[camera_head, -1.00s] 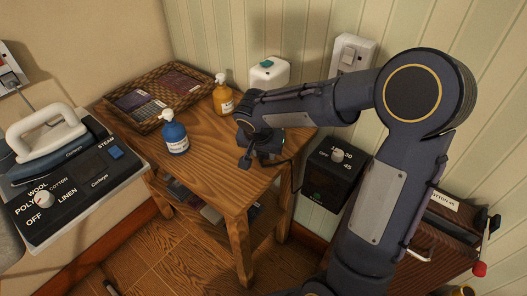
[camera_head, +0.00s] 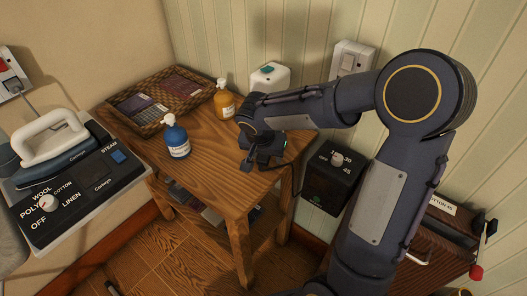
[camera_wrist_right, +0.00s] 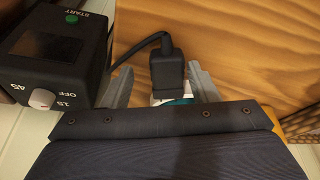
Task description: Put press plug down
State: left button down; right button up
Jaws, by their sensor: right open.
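The press plug (camera_wrist_right: 167,62) is a black plug with a black cord. In the right wrist view it sits between the two grey fingers of my right gripper (camera_wrist_right: 162,86), over the wooden tabletop. The fingers stand apart on either side of it, with a teal and white part showing at its near end. In the head view my right gripper (camera_head: 258,162) is low at the right edge of the small wooden table (camera_head: 215,182), and the plug cannot be made out clearly there. Whether the plug touches the wood is unclear. My left gripper is not in view.
A blue pump bottle (camera_head: 178,143), an orange pump bottle (camera_head: 224,103) and a wicker tray (camera_head: 150,118) stand on the table. A black box with a dial (camera_head: 330,182) is right of it, and the iron (camera_head: 52,138) is at left. Bare tabletop lies front-centre.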

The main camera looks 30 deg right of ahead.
jog(key=v, duration=1.1)
jog(key=s+a+f+n+t+y, duration=0.1)
jog(key=s+a+n+y, duration=0.1)
jog(key=s, duration=0.7)
jog(key=s+a+f+n+t+y, duration=0.1)
jog(key=s+n+y, duration=0.3)
jog(key=s, duration=0.6)
jog(key=shift+a+f+n+t+y+p, duration=0.2)
jog(key=shift+a+n+t+y+p, duration=0.2)
jog(key=shift+a+n, duration=0.35)
jog(key=shift+s+r, duration=0.1)
notch_tip(320, 180, up, 7)
jog(key=p, duration=0.7)
jog(key=shift+r+p, duration=0.25)
jog(key=shift+p, duration=0.1)
